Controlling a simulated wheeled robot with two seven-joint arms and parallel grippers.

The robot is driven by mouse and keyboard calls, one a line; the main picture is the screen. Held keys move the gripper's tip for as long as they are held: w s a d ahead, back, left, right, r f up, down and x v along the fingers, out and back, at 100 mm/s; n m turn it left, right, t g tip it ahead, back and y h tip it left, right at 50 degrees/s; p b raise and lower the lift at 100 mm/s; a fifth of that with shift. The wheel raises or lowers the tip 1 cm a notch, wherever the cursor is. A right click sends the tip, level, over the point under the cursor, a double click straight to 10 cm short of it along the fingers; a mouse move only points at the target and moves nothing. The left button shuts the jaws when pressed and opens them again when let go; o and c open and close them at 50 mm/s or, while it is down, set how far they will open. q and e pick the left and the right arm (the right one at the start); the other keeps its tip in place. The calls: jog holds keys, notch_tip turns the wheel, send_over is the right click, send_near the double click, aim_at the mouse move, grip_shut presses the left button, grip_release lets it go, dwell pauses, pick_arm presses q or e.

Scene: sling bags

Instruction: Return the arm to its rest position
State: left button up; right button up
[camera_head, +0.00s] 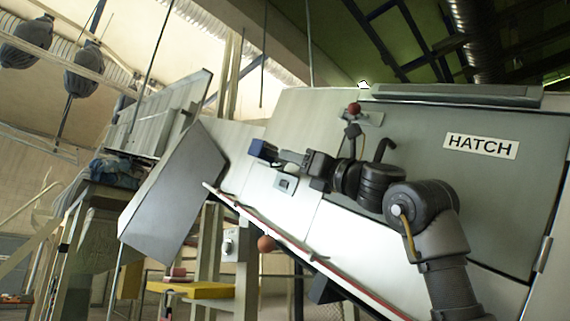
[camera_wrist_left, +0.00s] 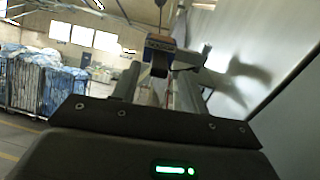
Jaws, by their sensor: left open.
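My left arm (camera_head: 425,205) comes up from the lower right of the head view and bends to the left across the front of a grey panel. My left gripper (camera_head: 285,157) is at its far end, pointing left, and is open. A small dark blue block (camera_head: 263,151) shows at the gripper's tip; I cannot tell if it is part of the gripper or a separate thing. The left wrist view shows the gripper fingers (camera_wrist_left: 158,85) from behind, with a blue and brown block (camera_wrist_left: 160,43) near their ends. My right gripper is not in view.
A large grey panel marked HATCH (camera_head: 480,146) stands close behind the arm. A red knob (camera_head: 354,108) is above the wrist. A sloping rail (camera_head: 300,250) runs below. A tilted grey plate (camera_head: 170,195) is to the left. Wire carts with blue bags (camera_wrist_left: 40,82) stand farther off.

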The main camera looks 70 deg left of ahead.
pick_arm(q)
jog(key=shift+w+d+f, duration=0.25)
jog(key=shift+d+f, duration=0.1)
jog(key=shift+d, duration=0.1)
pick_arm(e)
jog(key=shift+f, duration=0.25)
